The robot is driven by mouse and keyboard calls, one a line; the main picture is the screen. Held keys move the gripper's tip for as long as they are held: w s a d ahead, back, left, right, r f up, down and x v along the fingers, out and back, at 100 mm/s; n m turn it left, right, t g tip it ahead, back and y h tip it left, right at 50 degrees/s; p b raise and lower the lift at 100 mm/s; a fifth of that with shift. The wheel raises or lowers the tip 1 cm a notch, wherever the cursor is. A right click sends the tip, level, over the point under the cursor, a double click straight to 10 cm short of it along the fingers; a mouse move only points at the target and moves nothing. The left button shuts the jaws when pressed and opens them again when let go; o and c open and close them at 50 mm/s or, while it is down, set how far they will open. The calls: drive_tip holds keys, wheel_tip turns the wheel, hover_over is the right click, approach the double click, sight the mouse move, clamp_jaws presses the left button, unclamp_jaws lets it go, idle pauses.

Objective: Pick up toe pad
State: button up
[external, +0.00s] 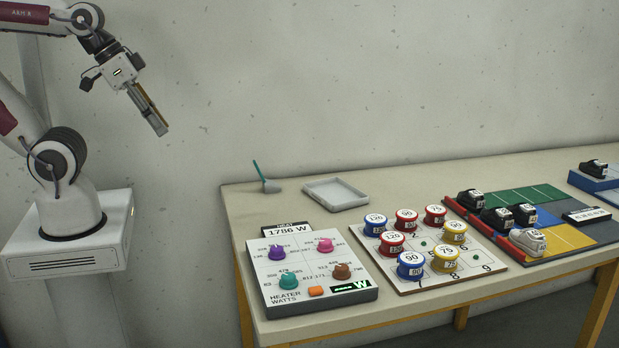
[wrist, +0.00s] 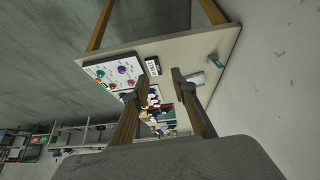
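I cannot make out anything that is clearly a toe pad in either view. My gripper (external: 157,123) hangs in the air left of the table in the external view, well away from everything on it. In the wrist view my gripper (wrist: 160,78) has its two fingers apart, with only the distant table between them, so it is open and empty. Several small dark shoe-like pieces (external: 471,200) and one pale one (external: 528,241) sit on the coloured mat (external: 572,236) at the table's right.
The table (external: 240,205) holds a heater panel (external: 277,262) with coloured knobs and a numbered board (external: 410,285) with several round weights. A grey tray (external: 335,195) and a teal-handled tool (external: 268,185) lie at the back left.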

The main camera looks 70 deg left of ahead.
drive_tip(key=w+d+r+n+t+h, duration=0.1)
drive_tip(key=w+d+n+t, duration=0.15)
drive_tip(key=w, duration=0.65)
drive_tip(key=w+d+r+n+t+h, duration=0.1)
drive_tip(key=w+d+r, duration=0.15)
drive_tip(key=w, duration=0.65)
drive_tip(key=w+a+f+n+t+y, duration=0.1)
drive_tip(key=w+a+f+n+y, duration=0.15)
drive_tip(key=w, duration=0.45)
drive_tip(key=w+a+f+n+t+y, duration=0.1)
drive_tip(key=w+f+n, duration=0.1)
drive_tip(key=w+n, duration=0.35)
drive_tip(key=w+a+f+n+g+y, duration=0.2)
drive_tip(key=w+a+f+n+y, duration=0.3)
drive_tip(key=a+f, duration=0.45)
drive_tip(key=s+a+f+n+g+y, duration=0.1)
drive_tip(key=s+a+f+g+y, duration=0.1)
drive_tip(key=f, duration=0.1)
drive_tip(key=s+a+f+n+g+y, duration=0.1)
drive_tip(key=s+a+f+g+y, duration=0.1)
drive_tip(key=s+a+f, duration=0.1)
drive_tip(key=s+a+f+n+g+y, duration=0.2)
drive_tip(key=s+f+y, duration=0.1)
drive_tip(key=f, duration=0.1)
drive_tip(key=shift+s+a+f, duration=0.1)
drive_tip(key=shift+s+a, duration=0.05)
drive_tip(key=shift+s, duration=0.1)
drive_tip(key=shift+s+a+f+g+y, duration=0.2)
drive_tip(key=shift+s+g+y, duration=0.15)
drive_tip(key=shift+s+g, duration=0.15)
